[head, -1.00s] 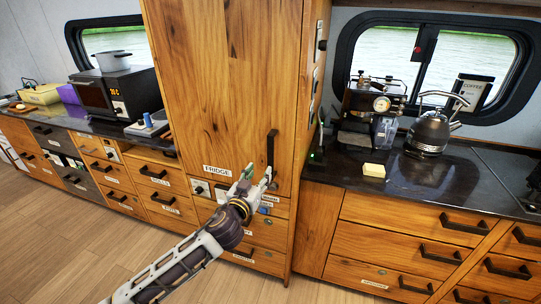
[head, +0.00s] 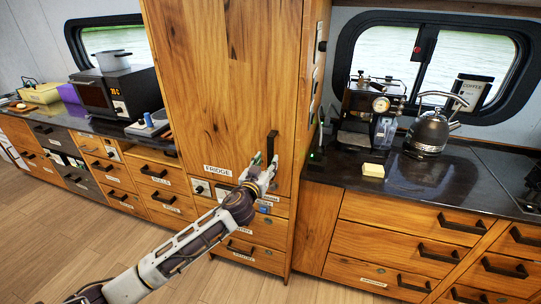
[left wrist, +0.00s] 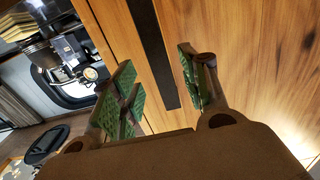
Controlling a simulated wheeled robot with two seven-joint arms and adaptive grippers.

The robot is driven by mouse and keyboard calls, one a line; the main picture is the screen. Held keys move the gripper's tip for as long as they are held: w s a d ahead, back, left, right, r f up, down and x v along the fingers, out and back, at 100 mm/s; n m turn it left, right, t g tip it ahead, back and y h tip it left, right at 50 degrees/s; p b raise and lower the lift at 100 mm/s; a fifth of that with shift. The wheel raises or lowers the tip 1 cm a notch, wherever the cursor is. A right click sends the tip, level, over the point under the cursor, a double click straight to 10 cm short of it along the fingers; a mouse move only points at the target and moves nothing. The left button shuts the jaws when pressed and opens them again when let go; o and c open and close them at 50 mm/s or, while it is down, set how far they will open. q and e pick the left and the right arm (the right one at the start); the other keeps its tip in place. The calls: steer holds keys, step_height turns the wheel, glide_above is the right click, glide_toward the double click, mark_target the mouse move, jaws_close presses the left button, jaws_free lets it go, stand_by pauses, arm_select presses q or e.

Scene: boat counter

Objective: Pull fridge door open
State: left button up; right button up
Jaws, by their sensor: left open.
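The fridge door (head: 225,80) is a tall wooden panel with a "FRIDGE" label (head: 217,171) at its lower left, and it looks shut. Its black vertical handle (head: 272,143) is near the lower right edge. My left gripper (head: 265,164) is open at the handle's lower end, partly covering it. In the left wrist view, the handle (left wrist: 152,45) runs down between the two green-padded fingers of the left gripper (left wrist: 158,88). No finger visibly grips it; contact is unclear. My right gripper is not in view.
Drawers (head: 255,228) lie below the fridge door. A microwave (head: 118,92) stands at the left. The wooden floor in front is clear.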

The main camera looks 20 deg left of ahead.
mark_target(270, 156)
arm_select(q)
steer(key=shift+w+d+p, duration=0.1)
steer(key=shift+w+p, duration=0.3)
steer(key=shift+w, duration=2.2)
jaws_close()
